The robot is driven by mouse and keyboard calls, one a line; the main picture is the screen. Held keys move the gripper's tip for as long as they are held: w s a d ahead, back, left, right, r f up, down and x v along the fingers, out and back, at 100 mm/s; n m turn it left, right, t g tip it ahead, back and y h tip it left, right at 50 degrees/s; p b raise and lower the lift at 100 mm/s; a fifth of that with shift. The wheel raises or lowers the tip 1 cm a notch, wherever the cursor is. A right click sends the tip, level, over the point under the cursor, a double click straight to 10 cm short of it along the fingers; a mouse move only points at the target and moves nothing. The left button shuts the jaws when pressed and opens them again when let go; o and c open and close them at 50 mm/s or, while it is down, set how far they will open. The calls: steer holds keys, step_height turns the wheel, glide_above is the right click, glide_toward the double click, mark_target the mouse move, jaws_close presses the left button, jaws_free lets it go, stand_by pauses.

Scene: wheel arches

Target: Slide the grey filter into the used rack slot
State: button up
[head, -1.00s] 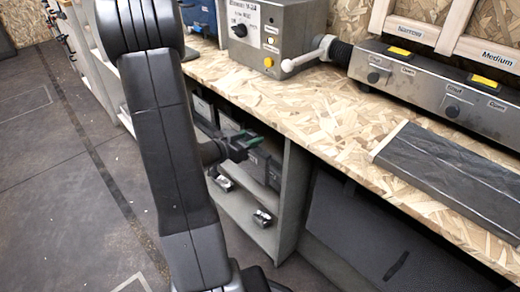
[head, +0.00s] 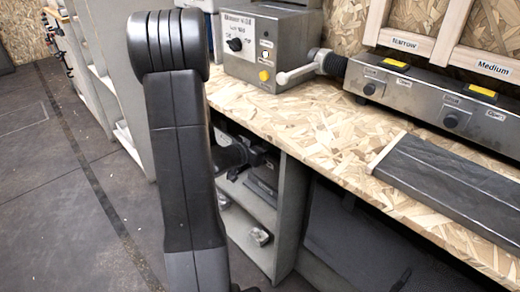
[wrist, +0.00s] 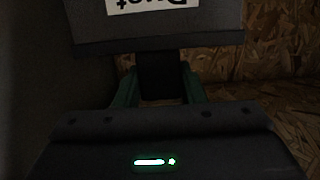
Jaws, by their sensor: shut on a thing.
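In the wrist view my gripper (wrist: 161,88) has its two green fingers closed on a dark upright tab or handle. Just beyond is a dark grey box-shaped body (wrist: 210,25) with an upside-down white label reading "Dust", cut off by the top edge. It appears to be the grey filter, held by this tab. In the head view my gripper (head: 238,158) is at the shelf under the bench, mostly hidden behind my arm. The filter cannot be made out clearly there. I cannot tell which slot is the used rack slot.
The shelf unit (head: 286,215) under the wood-chip bench has a side panel close to my gripper. Small metal pieces (head: 260,235) sit on its lower shelf. A control box (head: 262,48) and a dark flat panel (head: 455,185) are on the bench. Floor at left is clear.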

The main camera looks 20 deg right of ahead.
steer(key=shift+x, duration=1)
steer(key=shift+w+d+f+b, duration=0.1)
steer(key=shift+d+f+b, duration=0.05)
steer(key=shift+f+b, duration=2.05)
steer(key=shift+f, duration=0.15)
steer(key=o, duration=0.9)
